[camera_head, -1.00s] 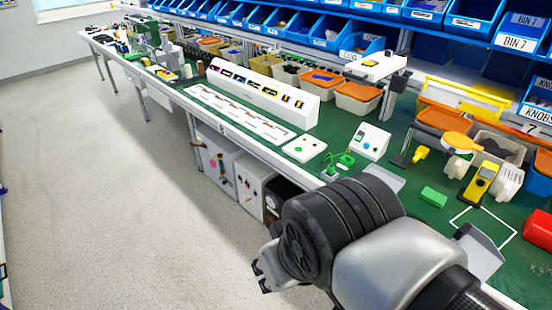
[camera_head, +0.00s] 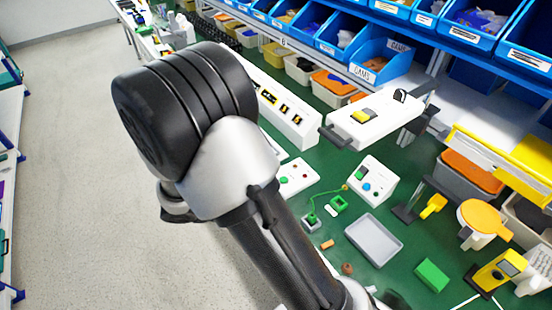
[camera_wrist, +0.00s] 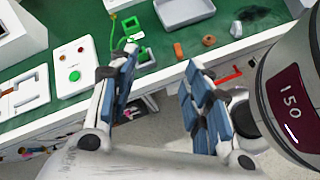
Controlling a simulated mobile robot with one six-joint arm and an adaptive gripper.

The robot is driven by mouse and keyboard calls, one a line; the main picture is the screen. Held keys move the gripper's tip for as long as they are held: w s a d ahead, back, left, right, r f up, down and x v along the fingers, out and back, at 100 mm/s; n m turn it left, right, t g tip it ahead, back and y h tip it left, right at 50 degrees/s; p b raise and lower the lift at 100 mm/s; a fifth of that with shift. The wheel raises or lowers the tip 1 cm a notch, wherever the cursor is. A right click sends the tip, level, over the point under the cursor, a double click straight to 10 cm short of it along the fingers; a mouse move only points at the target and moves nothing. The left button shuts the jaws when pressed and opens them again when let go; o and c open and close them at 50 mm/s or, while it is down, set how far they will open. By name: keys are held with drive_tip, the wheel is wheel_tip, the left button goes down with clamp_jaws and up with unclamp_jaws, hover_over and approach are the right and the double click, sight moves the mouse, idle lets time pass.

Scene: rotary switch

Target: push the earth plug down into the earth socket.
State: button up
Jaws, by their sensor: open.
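A green cable (camera_head: 322,193) runs from a yellow-green end by the white control box down to a small grey block with a green top (camera_head: 311,223) near the bench's front edge. A green square piece (camera_head: 338,204) lies beside it, with a small white piece by it. I cannot tell surely which green part is the earth plug and which the earth socket. In the wrist view the cable (camera_wrist: 112,35), the green square (camera_wrist: 131,26) and the front green part (camera_wrist: 146,57) show beyond my gripper (camera_wrist: 160,68). My gripper is open and empty; its left finger partly covers that area.
A white control box (camera_head: 372,180) stands behind. A button panel (camera_wrist: 70,68) is left. The bench's front edge lies beneath my fingers.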

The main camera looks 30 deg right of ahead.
wheel_tip(320, 180, down, 10)
drive_tip(key=w+n+t+h+p, duration=0.2)
drive_tip(key=n+t+h+p, duration=0.1)
drive_tip(key=n, duration=0.4)
drive_tip(key=shift+h, duration=0.3)
drive_tip(key=b+x, duration=0.1)
drive_tip(key=x, duration=0.5)
drive_tip(key=b+x, duration=0.1)
drive_tip(key=x, duration=0.5)
drive_tip(key=shift+s+a+f+b, duration=0.1)
drive_tip(key=shift+s+f+b, duration=0.1)
drive_tip(key=shift+b, duration=0.1)
drive_tip(key=shift+b+x, duration=0.65)
drive_tip(key=shift+x, duration=2.15)
drive_tip(key=shift+s+r, duration=0.1)
drive_tip(key=shift+s, duration=0.1)
drive_tip(key=shift+c, duration=0.5)
clamp_jaws()
